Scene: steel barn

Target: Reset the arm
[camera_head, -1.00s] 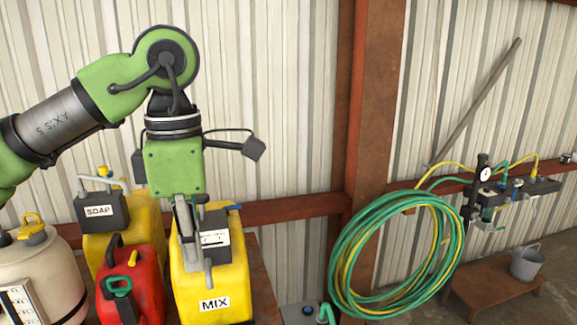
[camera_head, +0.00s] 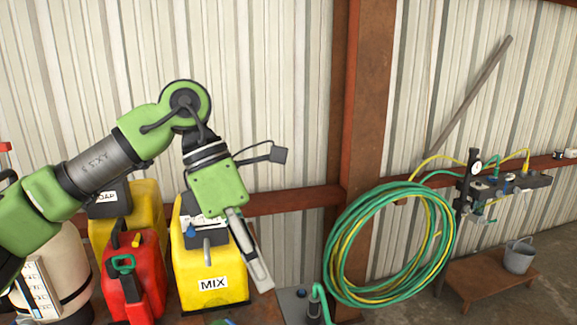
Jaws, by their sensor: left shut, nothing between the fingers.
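My left arm comes in from the left with green and grey links. Its left gripper (camera_head: 262,280) points down and to the right, with its fingers shut and nothing between them. My right gripper is not in view.
A red can (camera_head: 133,280), a yellow SOAP jug (camera_head: 146,205) and a cream container (camera_head: 65,265) stand left of the MIX jug. A green and yellow hose coil (camera_head: 335,250) hangs to the right. A bucket (camera_head: 519,258) stands on a low wooden table (camera_head: 480,290).

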